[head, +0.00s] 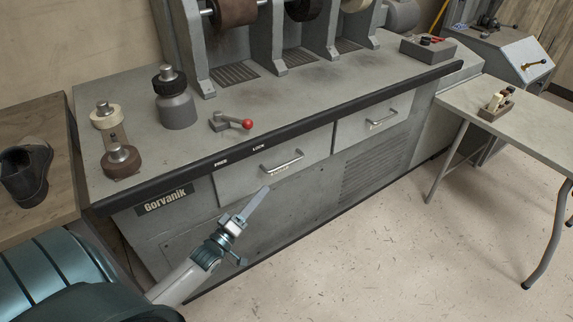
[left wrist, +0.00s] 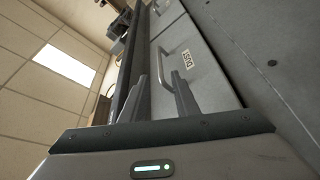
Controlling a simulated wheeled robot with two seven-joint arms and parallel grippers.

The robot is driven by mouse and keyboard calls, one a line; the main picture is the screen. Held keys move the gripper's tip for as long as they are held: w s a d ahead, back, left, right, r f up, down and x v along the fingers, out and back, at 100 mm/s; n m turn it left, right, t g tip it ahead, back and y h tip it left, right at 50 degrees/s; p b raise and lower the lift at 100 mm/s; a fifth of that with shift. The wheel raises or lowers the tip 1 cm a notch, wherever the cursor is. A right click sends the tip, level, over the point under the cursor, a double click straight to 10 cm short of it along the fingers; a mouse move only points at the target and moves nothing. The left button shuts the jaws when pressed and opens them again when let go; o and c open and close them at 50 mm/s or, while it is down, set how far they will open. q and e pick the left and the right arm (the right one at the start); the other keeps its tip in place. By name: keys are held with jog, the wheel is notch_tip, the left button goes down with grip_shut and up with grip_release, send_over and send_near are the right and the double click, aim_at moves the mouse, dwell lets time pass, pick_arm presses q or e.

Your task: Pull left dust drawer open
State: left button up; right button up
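The left dust drawer (head: 240,178) is a grey panel in the bench front, with a metal bar handle (head: 282,165) and a small label under it. Its front looks flush with the bench. In the left wrist view the drawer (left wrist: 205,75) lies ahead, with its handle (left wrist: 173,62) and a "DUST" label. My left gripper (head: 262,194) is in front of and below the handle, apart from it. The left wrist view shows its two fingers (left wrist: 162,88) spread with nothing between them, pointing toward the handle. My right gripper is not in view.
A second drawer (head: 372,122) with a similar handle sits to the right. A red-knobbed lever (head: 246,124) and a grey canister (head: 177,108) stand on the bench top. A side table (head: 530,120) is at the right. The floor (head: 400,250) before the bench is clear.

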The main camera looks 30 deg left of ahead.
aim_at(287, 163)
pick_arm(q)
jog(key=x, duration=1.4)
jog(key=shift+w, duration=0.1)
grip_shut()
